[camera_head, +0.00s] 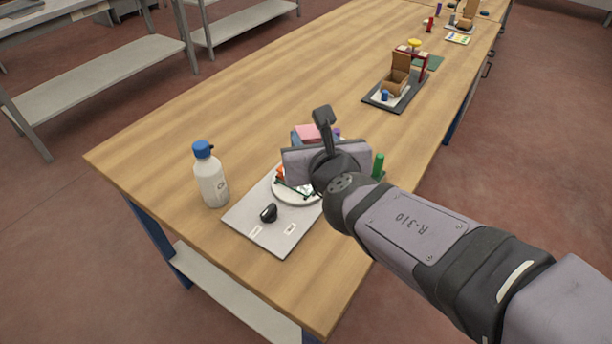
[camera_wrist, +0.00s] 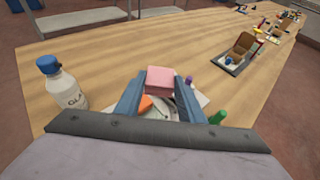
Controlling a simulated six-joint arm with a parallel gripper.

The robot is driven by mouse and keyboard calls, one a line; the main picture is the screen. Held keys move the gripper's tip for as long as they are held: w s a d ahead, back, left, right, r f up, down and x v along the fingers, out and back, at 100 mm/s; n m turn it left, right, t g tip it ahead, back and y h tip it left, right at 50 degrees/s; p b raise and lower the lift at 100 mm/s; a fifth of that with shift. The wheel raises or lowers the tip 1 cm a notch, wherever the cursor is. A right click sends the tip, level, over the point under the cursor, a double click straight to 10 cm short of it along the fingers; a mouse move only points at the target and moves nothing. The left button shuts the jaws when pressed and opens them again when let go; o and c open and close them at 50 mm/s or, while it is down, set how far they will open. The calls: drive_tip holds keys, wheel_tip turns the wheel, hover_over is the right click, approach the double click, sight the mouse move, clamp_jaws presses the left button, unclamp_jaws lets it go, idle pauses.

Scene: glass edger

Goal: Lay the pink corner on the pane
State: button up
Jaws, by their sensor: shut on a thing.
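The pink corner (camera_wrist: 161,79) is a pink block between the two blue fingers of my gripper (camera_wrist: 160,88), which is shut on it. It also shows in the head view (camera_head: 309,132), partly behind my wrist, and appears held above the work area. Below it, a round white plate (camera_head: 293,199) lies on a grey board, with an orange piece (camera_wrist: 146,102) on it. Thin dark green edges on the plate may be the pane; my gripper hides most of that area, so I cannot tell its outline.
A white bottle with a blue cap (camera_head: 209,176) stands left of the grey board (camera_head: 262,236). A small black object (camera_head: 269,212) sits on the board's front. A green cylinder (camera_head: 378,165) and a purple item (camera_wrist: 188,80) are close by. A dark tray (camera_head: 408,98) with a brown box stands farther back.

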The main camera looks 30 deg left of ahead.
drive_tip(key=shift+f+b, duration=2.35)
drive_tip(key=shift+f, duration=1.85)
drive_tip(key=shift+f+b, duration=0.6)
drive_tip(key=shift+b, duration=0.15)
drive_tip(key=o, duration=1.1)
drive_tip(key=shift+r, duration=0.1)
drive_tip(key=shift+r+p, duration=0.7)
drive_tip(key=shift+p, duration=0.25)
drive_tip(key=p+v, duration=0.5)
drive_tip(key=v, duration=0.6)
drive_tip(key=shift+s+d, duration=0.35)
